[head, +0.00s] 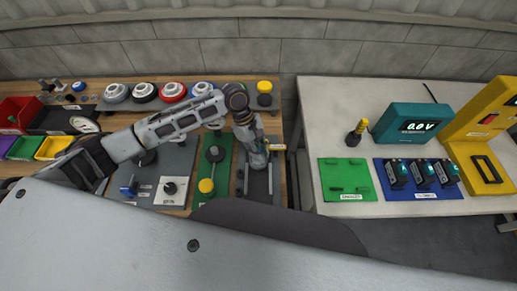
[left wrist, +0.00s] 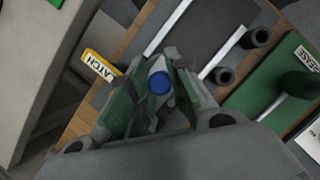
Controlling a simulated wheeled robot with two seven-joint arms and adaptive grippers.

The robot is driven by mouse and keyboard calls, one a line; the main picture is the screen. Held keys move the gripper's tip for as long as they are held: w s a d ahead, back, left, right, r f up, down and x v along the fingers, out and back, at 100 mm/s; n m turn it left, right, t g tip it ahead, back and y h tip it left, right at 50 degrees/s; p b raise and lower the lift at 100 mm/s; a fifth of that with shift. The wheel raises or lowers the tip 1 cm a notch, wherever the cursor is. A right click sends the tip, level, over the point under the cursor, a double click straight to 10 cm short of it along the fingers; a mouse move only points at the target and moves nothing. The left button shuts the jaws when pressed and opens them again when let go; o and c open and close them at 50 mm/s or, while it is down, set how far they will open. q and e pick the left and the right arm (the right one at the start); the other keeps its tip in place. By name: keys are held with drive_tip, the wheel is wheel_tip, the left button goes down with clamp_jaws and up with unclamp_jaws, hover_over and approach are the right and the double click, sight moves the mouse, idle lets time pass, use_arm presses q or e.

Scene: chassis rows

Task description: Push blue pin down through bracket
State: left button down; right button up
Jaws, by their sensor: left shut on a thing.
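The blue pin (left wrist: 159,83) shows in the left wrist view as a round blue end between the fingers of my left gripper (left wrist: 158,90). The gripper is shut on it. In the head view my left gripper (head: 258,158) is over a dark grey board, at the right end of the wooden bench; the pin is hidden there. The bracket cannot be made out under the fingers, so I cannot tell how deep the pin sits. A yellow tag (left wrist: 101,66) reading LATCH lies just beside the gripper. My right gripper is not in view.
Left of the gripper is a green board (head: 214,165) with a yellow-ended lever. Round buttons and a yellow knob (head: 265,87) stand behind. Across a gap, the pale table (head: 330,110) holds a teal meter (head: 412,122) and a green plate (head: 346,180).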

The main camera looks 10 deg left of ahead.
use_arm(q)
drive_tip(key=shift+f, duration=0.8)
drive_tip(key=c, duration=1.3)
unclamp_jaws()
drive_tip(key=shift+o, duration=0.2)
drive_tip(key=shift+r, duration=0.15)
drive_tip(key=v, duration=1.1)
drive_tip(key=shift+r, duration=0.35)
drive_tip(key=shift+a, duration=0.1)
